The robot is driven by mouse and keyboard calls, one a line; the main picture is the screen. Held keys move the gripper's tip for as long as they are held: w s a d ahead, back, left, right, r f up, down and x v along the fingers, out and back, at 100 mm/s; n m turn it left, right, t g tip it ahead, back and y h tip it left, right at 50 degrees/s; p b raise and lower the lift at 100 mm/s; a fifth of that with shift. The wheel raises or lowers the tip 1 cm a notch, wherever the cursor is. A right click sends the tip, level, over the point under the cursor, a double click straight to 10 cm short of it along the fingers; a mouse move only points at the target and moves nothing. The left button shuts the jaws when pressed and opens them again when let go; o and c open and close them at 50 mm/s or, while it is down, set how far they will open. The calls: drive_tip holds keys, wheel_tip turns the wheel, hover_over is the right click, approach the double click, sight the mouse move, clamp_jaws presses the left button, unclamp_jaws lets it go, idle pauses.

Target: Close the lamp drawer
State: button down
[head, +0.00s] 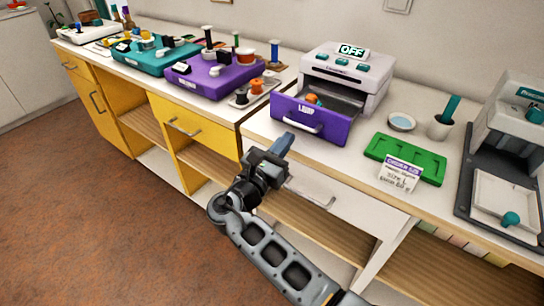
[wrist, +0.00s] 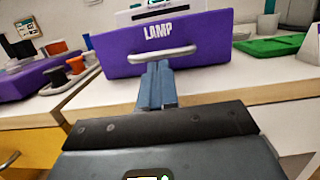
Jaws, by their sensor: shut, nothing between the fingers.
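The lamp drawer (head: 311,123) has a purple front marked LAMP and a pale bar handle (head: 303,125). It stands pulled out of the white lamp unit (head: 345,75), and a small orange and teal item shows inside. In the wrist view the purple front (wrist: 205,40) and its handle (wrist: 150,55) are straight ahead. My gripper (head: 284,143) is shut and empty, just in front of the drawer by the counter's edge. In the wrist view its fingertips (wrist: 156,68) overlap the handle's lower edge; I cannot tell whether they touch it.
A sign reading OFF (head: 352,50) sits on the unit. A purple board (head: 214,75) and a spool tray (head: 254,92) are to the left.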

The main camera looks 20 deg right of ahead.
sight(305, 120)
drive_tip(key=shift+x, duration=1.3)
drive_tip(key=shift+d, duration=0.1)
drive_tip(key=x, duration=0.3)
drive_tip(key=shift+w+d+f, duration=0.25)
drive_tip(key=shift+d+f, duration=0.05)
